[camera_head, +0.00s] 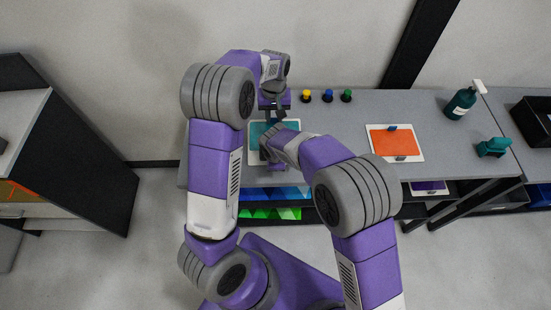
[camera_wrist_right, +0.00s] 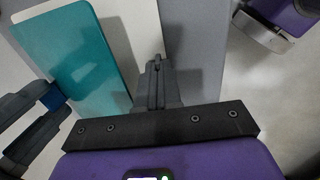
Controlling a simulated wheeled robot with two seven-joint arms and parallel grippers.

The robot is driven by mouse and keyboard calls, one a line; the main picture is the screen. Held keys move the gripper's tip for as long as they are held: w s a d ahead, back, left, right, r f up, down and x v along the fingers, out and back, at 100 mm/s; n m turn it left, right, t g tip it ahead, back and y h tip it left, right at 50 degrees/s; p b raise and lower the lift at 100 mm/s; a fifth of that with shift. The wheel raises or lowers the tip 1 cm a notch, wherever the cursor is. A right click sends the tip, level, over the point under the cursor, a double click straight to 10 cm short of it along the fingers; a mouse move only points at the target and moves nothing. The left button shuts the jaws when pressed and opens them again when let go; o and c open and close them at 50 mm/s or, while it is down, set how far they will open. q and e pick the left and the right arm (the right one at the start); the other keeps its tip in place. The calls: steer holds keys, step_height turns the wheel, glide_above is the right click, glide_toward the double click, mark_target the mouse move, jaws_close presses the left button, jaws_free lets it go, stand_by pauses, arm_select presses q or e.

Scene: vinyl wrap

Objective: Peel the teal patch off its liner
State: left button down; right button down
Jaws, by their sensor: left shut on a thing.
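The teal patch (camera_head: 257,134) lies on its white liner (camera_head: 252,160) on the grey table; both also show in the right wrist view, the patch (camera_wrist_right: 92,55) left of a bare liner strip (camera_wrist_right: 120,25). My left gripper (camera_head: 275,108) is at the far edge of the patch. In the right wrist view it is shut on a small blue tab (camera_wrist_right: 53,97) at the patch edge. My right gripper (camera_wrist_right: 157,72) has its fingers together at the liner's opposite edge. I cannot see whether anything thin is between them. My forearms hide part of the patch in the head view.
Yellow (camera_head: 306,96), blue (camera_head: 328,96) and green (camera_head: 347,96) topped pieces stand at the table's back. An orange patch on a liner (camera_head: 395,142), a spray bottle (camera_head: 462,103) and a teal tool (camera_head: 493,147) are to the right. Table between the two liners is clear.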

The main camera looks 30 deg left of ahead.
arm_select(q)
steer(key=shift+r, duration=1.2)
arm_select(e)
steer(key=shift+d+f, duration=0.1)
steer(key=shift+f, duration=0.05)
steer(key=c, duration=1.2)
jaws_free()
steer(key=shift+c, duration=0.2)
arm_select(q)
steer(key=shift+r+p, duration=0.45)
steer(key=shift+p, duration=0.05)
arm_select(e)
steer(key=v, duration=1.2)
steer(key=shift+s, duration=0.1)
